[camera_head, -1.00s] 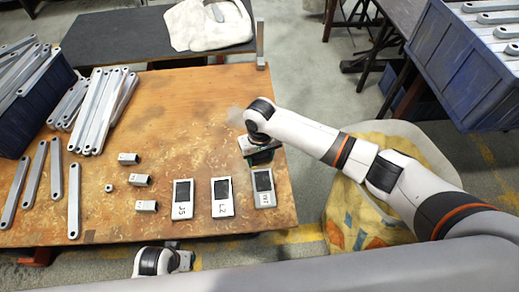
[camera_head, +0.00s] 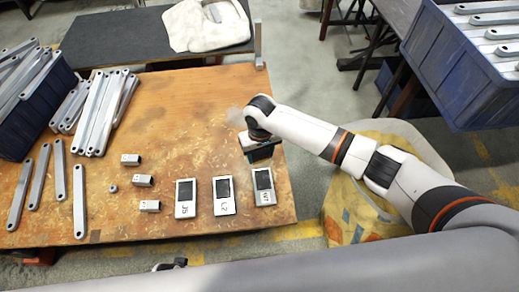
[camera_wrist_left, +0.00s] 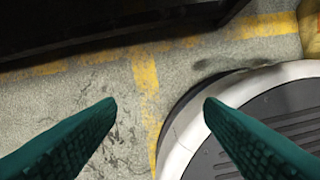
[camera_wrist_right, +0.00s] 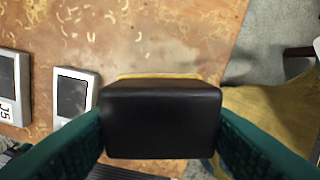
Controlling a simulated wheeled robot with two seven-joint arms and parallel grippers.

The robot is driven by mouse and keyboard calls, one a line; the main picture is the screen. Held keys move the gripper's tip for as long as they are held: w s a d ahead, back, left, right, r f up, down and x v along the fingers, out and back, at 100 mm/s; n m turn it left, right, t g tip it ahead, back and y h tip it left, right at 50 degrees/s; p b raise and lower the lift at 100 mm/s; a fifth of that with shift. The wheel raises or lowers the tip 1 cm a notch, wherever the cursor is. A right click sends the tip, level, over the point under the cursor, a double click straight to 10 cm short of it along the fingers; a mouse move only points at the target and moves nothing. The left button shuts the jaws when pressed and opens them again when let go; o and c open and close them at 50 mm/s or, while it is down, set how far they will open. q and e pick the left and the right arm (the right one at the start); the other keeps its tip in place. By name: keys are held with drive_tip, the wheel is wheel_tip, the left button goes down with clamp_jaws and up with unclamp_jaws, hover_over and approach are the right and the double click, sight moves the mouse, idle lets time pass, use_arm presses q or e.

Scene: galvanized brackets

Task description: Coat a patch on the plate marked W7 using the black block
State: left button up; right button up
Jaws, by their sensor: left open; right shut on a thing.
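The plate marked W7 (camera_head: 264,199) lies flat at the right of a row of three pale plates with dark patches, near the table's front right corner. My right gripper (camera_head: 261,149) is just behind it and shut on the black block (camera_wrist_right: 160,122). The block sits between the green fingers, with a thin tan strip showing along its far edge. It hides whatever is under it in the right wrist view. I cannot tell whether it touches anything below. My left gripper (camera_wrist_left: 160,105) is open and empty over the floor.
The plates J5 (camera_head: 185,199) and L7 (camera_head: 224,196) lie to the left of W7. Several small metal blocks (camera_head: 142,181) and long brackets (camera_head: 79,200) lie farther left. A blue crate (camera_head: 38,105) of brackets stands at the left edge. A thin metal post (camera_head: 258,45) rises at the back right corner.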

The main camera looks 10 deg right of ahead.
use_arm(q)
drive_tip(key=shift+s+a+f+p, duration=0.15)
drive_tip(key=shift+s+f+p, duration=0.05)
drive_tip(key=shift+s+f, duration=0.45)
drive_tip(key=shift+s+a+f+p, duration=0.15)
drive_tip(key=shift+s+f+p, duration=0.05)
drive_tip(key=shift+s+f, duration=0.4)
drive_tip(key=shift+w, duration=0.1)
